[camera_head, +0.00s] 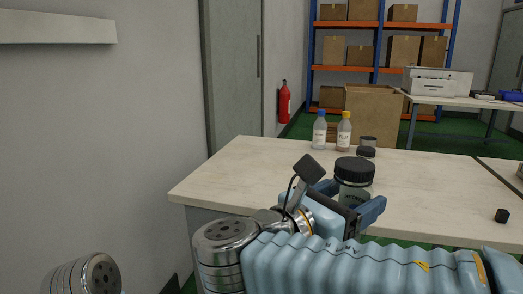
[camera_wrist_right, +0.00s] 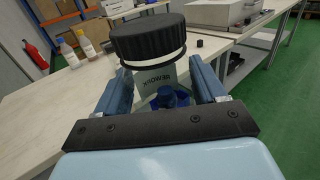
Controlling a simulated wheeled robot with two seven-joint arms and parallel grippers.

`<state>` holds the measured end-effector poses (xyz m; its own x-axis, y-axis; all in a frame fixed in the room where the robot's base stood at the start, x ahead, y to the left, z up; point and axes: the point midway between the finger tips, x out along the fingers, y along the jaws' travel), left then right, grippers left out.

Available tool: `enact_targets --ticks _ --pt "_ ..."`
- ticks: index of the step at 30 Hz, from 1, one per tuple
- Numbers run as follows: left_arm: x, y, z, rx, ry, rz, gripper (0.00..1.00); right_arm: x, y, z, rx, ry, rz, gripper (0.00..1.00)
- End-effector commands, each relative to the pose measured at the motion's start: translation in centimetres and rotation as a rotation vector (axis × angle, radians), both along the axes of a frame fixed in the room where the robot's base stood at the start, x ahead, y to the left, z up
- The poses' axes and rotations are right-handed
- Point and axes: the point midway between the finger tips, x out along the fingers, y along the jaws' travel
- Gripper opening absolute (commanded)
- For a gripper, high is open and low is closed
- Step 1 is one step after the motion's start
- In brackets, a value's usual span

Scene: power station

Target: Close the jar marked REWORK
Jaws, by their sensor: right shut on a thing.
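The jar marked REWORK (camera_wrist_right: 157,78) is a clear jar held upright between the two blue fingers of my right gripper (camera_head: 348,199). Its label reads upside down in the right wrist view. A wide black ribbed lid (camera_head: 355,170) sits on top of the jar; it also shows in the right wrist view (camera_wrist_right: 147,38), with a pale ring under its rim. I cannot tell whether the lid is screwed tight. Blue contents or parts show low, through or behind the jar. The gripper hides the jar's lower part. My left gripper is out of view.
The pale table (camera_head: 250,165) has free room left and right of the jar. Two labelled bottles (camera_head: 319,133) (camera_head: 344,133), a small black-topped jar (camera_head: 366,153) and a grey-topped one (camera_head: 368,141) stand behind. A small black block (camera_head: 502,215) lies at right.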

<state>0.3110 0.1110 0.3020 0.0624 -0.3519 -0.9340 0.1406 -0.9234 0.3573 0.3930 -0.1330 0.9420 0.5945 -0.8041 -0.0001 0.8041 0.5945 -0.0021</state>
Motion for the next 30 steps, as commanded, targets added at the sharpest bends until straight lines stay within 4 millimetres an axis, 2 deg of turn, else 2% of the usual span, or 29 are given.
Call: enact_targets --ticks 8,14,17,20,24,30 --pt "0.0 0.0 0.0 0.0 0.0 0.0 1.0 2.9 -0.2 -2.2 -0.003 0.001 0.022 0.15" --pt "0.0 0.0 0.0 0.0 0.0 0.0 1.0 6.2 -0.6 -5.5 -0.003 0.004 0.083 0.15" --pt "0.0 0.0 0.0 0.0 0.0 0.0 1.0 8.1 -1.0 -8.0 -0.005 0.006 0.138 0.15" --pt "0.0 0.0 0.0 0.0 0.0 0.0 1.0 9.9 -1.6 -11.2 -0.004 0.008 0.214 0.15" --pt "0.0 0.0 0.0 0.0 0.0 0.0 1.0 12.3 -2.9 -17.4 -0.006 0.016 0.353 0.15" --pt "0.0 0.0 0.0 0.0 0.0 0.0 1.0 13.3 -5.0 -26.7 -0.006 0.022 0.524 0.15"
